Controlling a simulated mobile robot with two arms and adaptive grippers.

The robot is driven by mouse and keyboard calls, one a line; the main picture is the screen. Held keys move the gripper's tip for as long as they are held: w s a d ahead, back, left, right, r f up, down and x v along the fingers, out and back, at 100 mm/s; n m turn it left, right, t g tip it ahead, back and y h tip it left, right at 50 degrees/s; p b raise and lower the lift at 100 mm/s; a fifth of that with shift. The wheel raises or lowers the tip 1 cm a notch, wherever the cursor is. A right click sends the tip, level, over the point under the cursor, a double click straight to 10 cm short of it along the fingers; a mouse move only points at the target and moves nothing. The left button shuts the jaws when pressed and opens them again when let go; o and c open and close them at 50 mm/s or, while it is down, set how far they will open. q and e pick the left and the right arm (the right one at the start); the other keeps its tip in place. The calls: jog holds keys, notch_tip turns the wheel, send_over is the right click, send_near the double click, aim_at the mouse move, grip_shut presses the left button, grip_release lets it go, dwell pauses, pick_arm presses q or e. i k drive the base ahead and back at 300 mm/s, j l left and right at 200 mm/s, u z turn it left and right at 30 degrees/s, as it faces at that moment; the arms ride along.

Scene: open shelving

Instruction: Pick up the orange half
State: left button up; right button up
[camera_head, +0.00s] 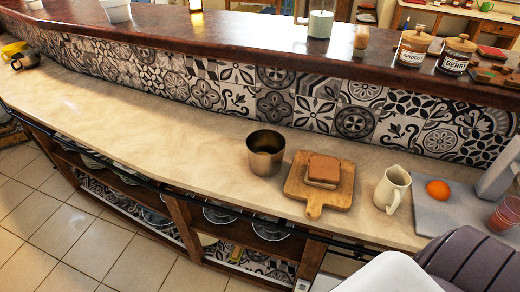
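The orange half (437,190) is a small, bright orange round thing at the right of the camera_head view. It lies on a grey slab (433,215) on the pale counter; I cannot make out its cut face. A cream jug (392,188) stands close to its left, apart from it. A reddish cup (505,214) stands to its right, cut off by the picture edge. Neither of my grippers shows in this view.
A wooden board (331,195) with a brown block (323,169) and a metal pot (266,153) stand farther left. A grey upright piece (497,176) rises beside the slab. A raised dark ledge (240,32) runs behind. The counter's left stretch is mostly clear.

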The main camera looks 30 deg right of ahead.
aim_at(438, 190)
jog(key=z, duration=2.45)
jog(key=j+z, duration=0.8)
jog(key=z, duration=0.15)
